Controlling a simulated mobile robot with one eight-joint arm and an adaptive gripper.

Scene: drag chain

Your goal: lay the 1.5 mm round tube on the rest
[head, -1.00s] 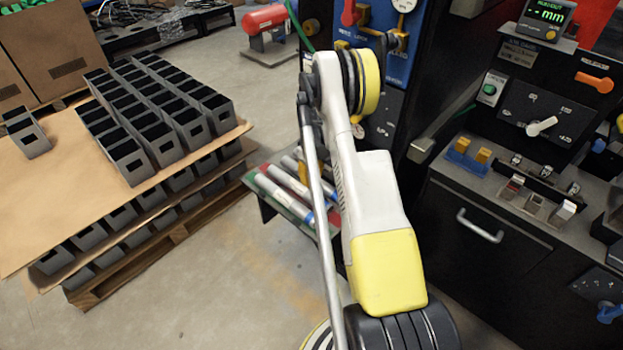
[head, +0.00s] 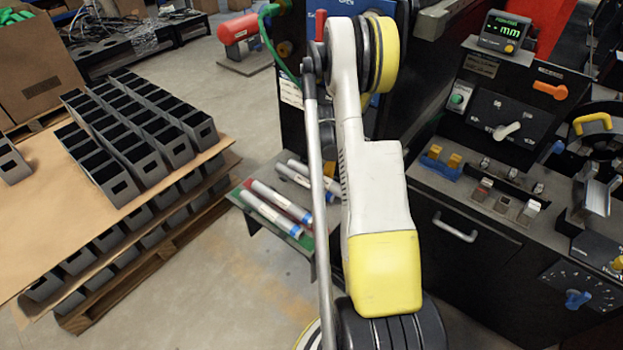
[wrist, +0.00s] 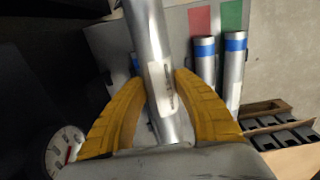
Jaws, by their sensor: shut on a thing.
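My gripper (wrist: 157,105) has its two yellow fingers closed around a silver round tube (wrist: 146,35) in the wrist view. The tube runs lengthwise between the fingers and carries a pale label too small to read. Other silver tubes with blue bands (wrist: 204,65) lie beyond it on a stand with red and green strips. In the head view my arm hides the gripper and the held tube. A grey cradle-like part (head: 597,190) stands on the machine at the far right; I cannot tell if it is the rest.
The tube stand (head: 243,203) holds several tubes beside my arm. A pallet with dark square tubes (head: 130,150) is at left. The black machine bench (head: 450,190) with levers and a readout (head: 507,32) is at right. Floor is clear between pallet and stand.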

